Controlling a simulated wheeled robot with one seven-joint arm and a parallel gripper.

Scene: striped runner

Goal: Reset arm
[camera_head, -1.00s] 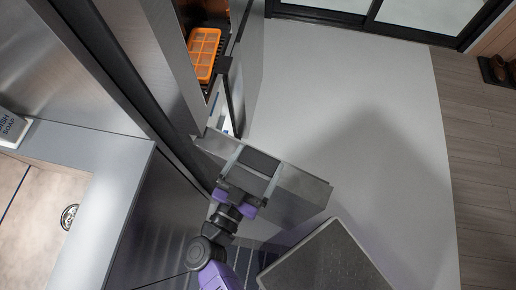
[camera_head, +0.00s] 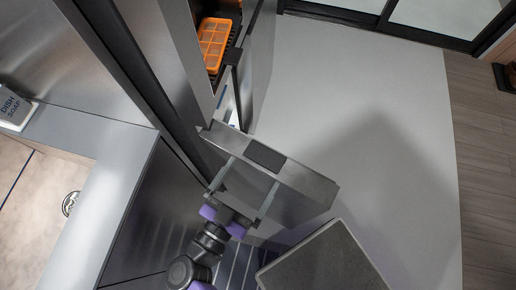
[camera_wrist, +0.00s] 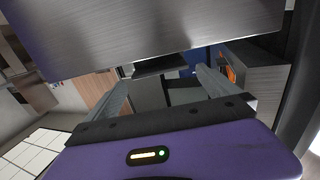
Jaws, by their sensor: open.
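My gripper (camera_head: 246,182) is open, its two grey fingers spread, and nothing shows between them. It is at the near face of a grey metal door (camera_head: 300,180) that stands ajar; I cannot tell whether the fingertips touch it. In the wrist view my gripper (camera_wrist: 165,85) shows its two fingers apart, with the brushed metal door panel (camera_wrist: 160,35) close across the top of the picture.
An orange tray (camera_head: 213,42) sits inside the open compartment at the top. A dark grey block (camera_head: 325,262) stands lower right. Pale floor (camera_head: 400,90) is clear on the right.

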